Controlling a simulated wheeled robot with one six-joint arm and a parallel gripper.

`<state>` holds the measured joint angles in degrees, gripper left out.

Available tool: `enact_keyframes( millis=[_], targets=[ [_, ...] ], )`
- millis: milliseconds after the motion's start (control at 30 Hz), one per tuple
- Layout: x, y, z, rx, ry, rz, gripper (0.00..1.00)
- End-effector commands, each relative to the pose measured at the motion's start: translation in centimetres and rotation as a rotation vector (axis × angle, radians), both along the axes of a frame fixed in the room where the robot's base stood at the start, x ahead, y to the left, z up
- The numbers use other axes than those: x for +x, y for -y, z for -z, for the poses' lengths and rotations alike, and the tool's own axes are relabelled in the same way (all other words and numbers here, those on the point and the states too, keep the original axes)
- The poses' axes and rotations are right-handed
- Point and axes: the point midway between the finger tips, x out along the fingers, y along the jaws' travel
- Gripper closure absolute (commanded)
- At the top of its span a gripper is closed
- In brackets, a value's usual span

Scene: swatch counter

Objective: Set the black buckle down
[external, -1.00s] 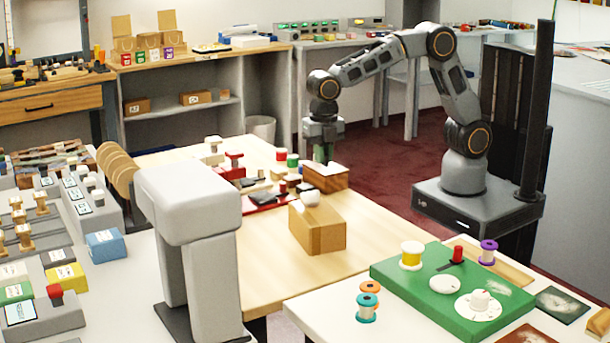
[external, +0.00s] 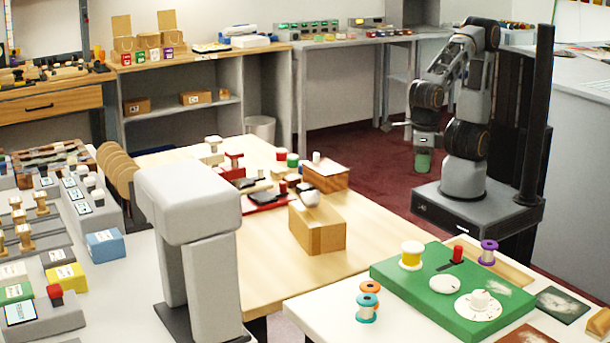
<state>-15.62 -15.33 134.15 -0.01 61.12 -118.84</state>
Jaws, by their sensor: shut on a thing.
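My gripper (external: 423,162) hangs low from the folded arm in front of my base, over the red floor and to the right of the wooden table. Its tip looks green and is shut. The black buckle it holds is too small or too hidden to make out between the fingers. Dark flat pieces (external: 263,198) lie on the red tray (external: 270,207) on the table; I cannot tell exactly what they are.
The wooden table's right part (external: 385,215) is bare. A wooden block (external: 317,230) with a white ball and a brown box (external: 327,178) stand on it. A green board (external: 420,283) with spools lies on the white table in front. A grey post (external: 190,200) stands at left.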

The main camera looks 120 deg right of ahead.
Motion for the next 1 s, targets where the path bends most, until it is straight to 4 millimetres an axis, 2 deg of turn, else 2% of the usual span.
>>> enact_keyframes(
  millis=[367,500,700,1000],
  targets=[
    [8.5,-1.9,3.9,-0.001,-0.006,-0.011,1.0],
    [10.3,-2.3,6.6,-0.002,-0.006,-0.01,1.0],
    [12.0,-2.7,8.5,-0.001,-0.002,-0.01,1.0],
    [12.9,-2.9,9.7,-0.001,-0.002,-0.01,1.0]
  ],
)
